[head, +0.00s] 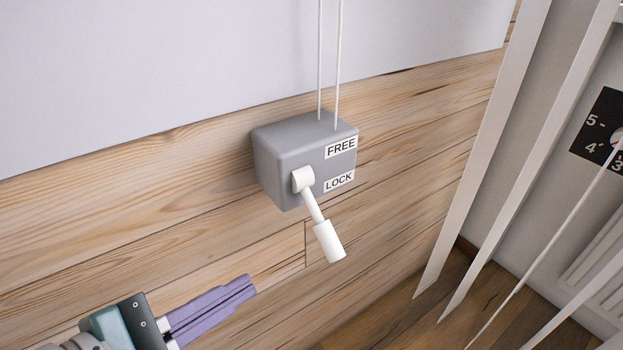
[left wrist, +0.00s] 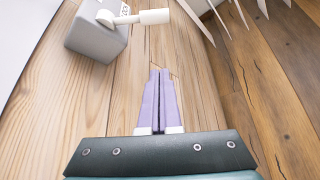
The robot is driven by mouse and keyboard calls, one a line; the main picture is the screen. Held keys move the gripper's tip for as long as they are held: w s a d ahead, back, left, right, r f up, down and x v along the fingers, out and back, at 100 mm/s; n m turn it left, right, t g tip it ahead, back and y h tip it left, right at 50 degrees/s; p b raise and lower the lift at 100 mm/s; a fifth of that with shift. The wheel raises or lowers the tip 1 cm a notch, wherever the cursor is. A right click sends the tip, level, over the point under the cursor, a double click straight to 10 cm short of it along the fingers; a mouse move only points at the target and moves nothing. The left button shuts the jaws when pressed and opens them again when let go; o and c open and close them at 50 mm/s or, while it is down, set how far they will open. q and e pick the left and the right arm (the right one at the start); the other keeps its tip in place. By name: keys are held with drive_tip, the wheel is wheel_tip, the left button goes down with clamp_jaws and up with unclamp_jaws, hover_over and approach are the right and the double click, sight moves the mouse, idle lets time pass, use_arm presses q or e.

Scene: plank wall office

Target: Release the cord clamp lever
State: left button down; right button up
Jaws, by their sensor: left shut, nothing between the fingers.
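The cord clamp (head: 283,158) is a grey box on the plank wall, with two white cords running up from it. Its white lever (head: 328,240) points down and to the right, on the side of the LOCK label (head: 339,181). The FREE label (head: 341,147) is above. My left gripper (head: 252,283), with purple fingers, is shut and empty, below and left of the lever, apart from it. In the left wrist view the shut fingers (left wrist: 160,75) point toward the wall below the lever (left wrist: 152,17), and the clamp box (left wrist: 97,38) is at upper left. My right gripper is out of view.
White vertical slats (head: 490,165) hang right of the clamp. Beyond them is a pale unit with a black numbered dial plate (head: 600,130). A pale grey panel (head: 200,60) covers the upper wall. Space between gripper and lever looks clear.

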sight(322, 226)
use_arm(q)
drive_tip(key=b+x, duration=0.5)
drive_tip(key=x, duration=0.6)
drive_tip(key=r+p, duration=0.1)
drive_tip(key=s+d+r+p, duration=0.1)
drive_tip(key=s+r+p, duration=0.1)
drive_tip(key=shift+s+d+r, duration=0.2)
drive_tip(key=shift+d+r, duration=0.1)
drive_tip(key=shift+d, duration=0.05)
drive_tip(key=shift+p, duration=0.4)
drive_tip(key=shift+s+d+r+p, duration=0.15)
drive_tip(key=shift+r+p, duration=0.1)
drive_tip(key=shift+p, duration=0.25)
drive_tip(key=shift+r+n+g, duration=0.1)
drive_tip(key=shift+n+g, duration=0.2)
